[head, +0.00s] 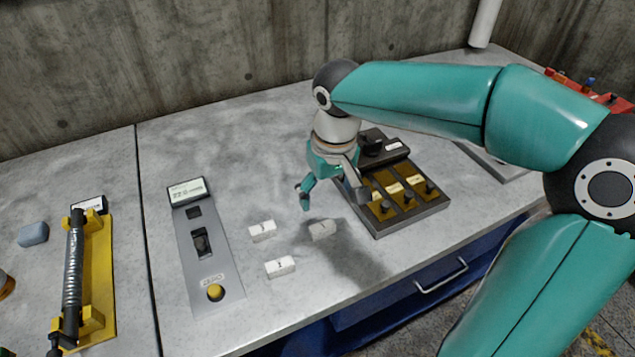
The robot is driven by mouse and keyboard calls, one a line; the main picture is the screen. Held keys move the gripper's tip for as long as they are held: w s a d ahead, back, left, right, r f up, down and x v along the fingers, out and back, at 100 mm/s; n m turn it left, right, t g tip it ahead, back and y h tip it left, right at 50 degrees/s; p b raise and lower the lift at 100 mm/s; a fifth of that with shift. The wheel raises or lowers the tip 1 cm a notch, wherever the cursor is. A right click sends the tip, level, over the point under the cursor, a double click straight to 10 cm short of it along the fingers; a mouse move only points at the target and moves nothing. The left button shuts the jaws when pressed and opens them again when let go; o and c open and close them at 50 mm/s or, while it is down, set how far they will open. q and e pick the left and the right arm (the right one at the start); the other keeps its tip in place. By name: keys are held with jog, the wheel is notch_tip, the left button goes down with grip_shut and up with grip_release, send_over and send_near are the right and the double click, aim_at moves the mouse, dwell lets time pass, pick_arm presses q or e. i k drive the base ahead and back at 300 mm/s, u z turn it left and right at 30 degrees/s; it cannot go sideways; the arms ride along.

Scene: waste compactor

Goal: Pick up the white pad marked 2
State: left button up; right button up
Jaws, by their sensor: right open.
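Three small white pads lie on the grey metal table. One is at the left (262,231), one is nearer the front edge (280,267), and one is at the right (322,230) in the shadow of my arm. Each has a small dark mark, too small for me to tell which is the 2. My right gripper (333,195) is open and empty, pointing down above the table. In the picture it is just above the right pad, with its fingers apart. My left gripper is not in view.
A dark block with yellow switch panels (411,212) stands right beside my right gripper. A grey panel with a yellow button (208,260) is left of the pads. Further left are a yellow bracket with a spring (98,270) and a blue-grey block (33,234).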

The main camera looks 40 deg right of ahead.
aim_at(284, 266)
jog(key=k, duration=1)
